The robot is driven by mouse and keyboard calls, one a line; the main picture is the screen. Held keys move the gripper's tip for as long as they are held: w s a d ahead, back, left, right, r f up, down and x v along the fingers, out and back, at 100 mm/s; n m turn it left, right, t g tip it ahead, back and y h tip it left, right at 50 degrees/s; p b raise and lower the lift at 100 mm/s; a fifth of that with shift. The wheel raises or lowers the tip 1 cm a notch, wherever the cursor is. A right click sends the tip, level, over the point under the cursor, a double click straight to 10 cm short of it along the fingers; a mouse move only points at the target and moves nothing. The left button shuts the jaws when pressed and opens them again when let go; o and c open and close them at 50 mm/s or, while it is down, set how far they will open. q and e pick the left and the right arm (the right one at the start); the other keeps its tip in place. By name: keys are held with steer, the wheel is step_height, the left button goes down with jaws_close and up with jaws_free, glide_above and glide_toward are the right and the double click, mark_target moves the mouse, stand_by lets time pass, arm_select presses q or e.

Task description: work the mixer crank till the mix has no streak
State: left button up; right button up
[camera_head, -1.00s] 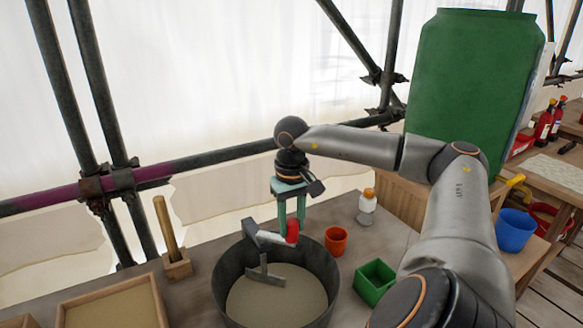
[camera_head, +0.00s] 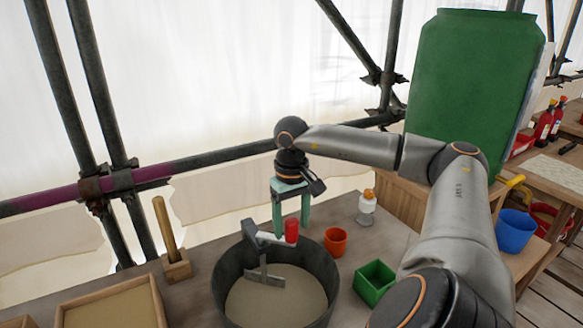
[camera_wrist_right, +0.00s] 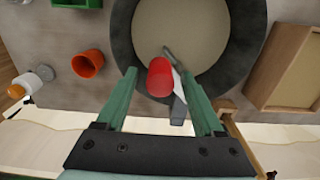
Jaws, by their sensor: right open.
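The mixer tub (camera_head: 222,285) is a dark round pan on the bench, holding a tan mix (camera_head: 275,303) that looks even in colour from here. A grey crank with a paddle (camera_head: 262,275) crosses it, and its red handle (camera_head: 291,231) stands upright near the far rim. In the right wrist view the red handle (camera_wrist_right: 160,77) lies between the spread fingertips, with a gap on both sides. My left gripper is out of view.
An orange cup (camera_head: 336,241), a green box (camera_head: 374,283) and a white bottle (camera_head: 367,207) stand right of the tub. A wooden tray (camera_head: 65,318) and a block with a wooden handle (camera_head: 176,264) are on the left. Scaffold poles (camera_head: 225,155) run behind the bench.

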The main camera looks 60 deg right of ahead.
step_height(320, 180, up, 13)
steer(key=p, duration=0.3)
steer(key=shift+f+p, duration=0.2)
steer(key=shift+p, duration=0.1)
stand_by(0.7)
